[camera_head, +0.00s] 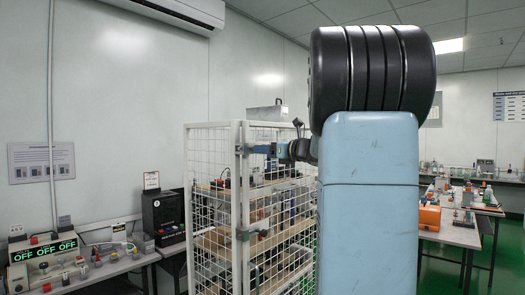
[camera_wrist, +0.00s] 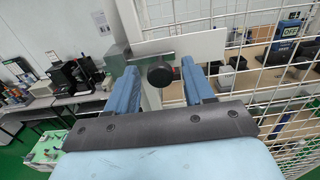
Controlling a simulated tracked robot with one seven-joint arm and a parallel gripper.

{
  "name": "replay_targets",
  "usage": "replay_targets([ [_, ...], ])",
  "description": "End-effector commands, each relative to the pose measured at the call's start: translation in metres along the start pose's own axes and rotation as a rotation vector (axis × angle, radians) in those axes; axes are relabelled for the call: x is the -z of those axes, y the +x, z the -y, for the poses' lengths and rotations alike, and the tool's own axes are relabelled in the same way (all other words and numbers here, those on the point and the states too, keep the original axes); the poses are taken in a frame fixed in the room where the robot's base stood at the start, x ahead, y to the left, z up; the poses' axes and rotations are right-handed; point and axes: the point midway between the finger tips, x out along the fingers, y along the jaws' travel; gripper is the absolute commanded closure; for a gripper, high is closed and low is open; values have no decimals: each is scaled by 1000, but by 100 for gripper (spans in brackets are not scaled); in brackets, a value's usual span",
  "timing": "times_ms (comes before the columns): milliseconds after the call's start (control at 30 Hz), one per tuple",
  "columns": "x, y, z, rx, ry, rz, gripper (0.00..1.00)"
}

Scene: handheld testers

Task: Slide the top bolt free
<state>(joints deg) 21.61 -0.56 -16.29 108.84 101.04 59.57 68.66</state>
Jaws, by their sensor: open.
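The top bolt (camera_head: 259,149) is on the upper part of a white mesh cage's door edge in the head view. In the wrist view it shows as a pale flat bar (camera_wrist: 200,40) with a round black knob (camera_wrist: 159,75) and a metal bracket (camera_wrist: 117,60) at its left. My gripper (camera_head: 292,150) is at the bolt's right end in the head view. In the wrist view its two blue fingers (camera_wrist: 159,70) are apart, one on each side of the knob. I cannot tell whether either finger touches it.
The mesh cage (camera_head: 214,175) holds shelves with handheld devices. A lower latch (camera_head: 252,235) sits further down the same edge. A bench with an OFF display panel (camera_head: 45,247) stands at the left, and another bench (camera_head: 450,232) at the right.

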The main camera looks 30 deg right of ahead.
Motion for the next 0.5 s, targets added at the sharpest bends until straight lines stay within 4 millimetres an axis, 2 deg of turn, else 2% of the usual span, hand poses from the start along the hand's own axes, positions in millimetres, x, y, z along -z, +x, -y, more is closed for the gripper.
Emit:
replay_targets([
  [133, 0, 9, 0, 0, 0, 0, 47],
  [433, 0, 11, 0, 0, 0, 0, 47],
  [500, 0, 11, 0, 0, 0, 0, 52],
])
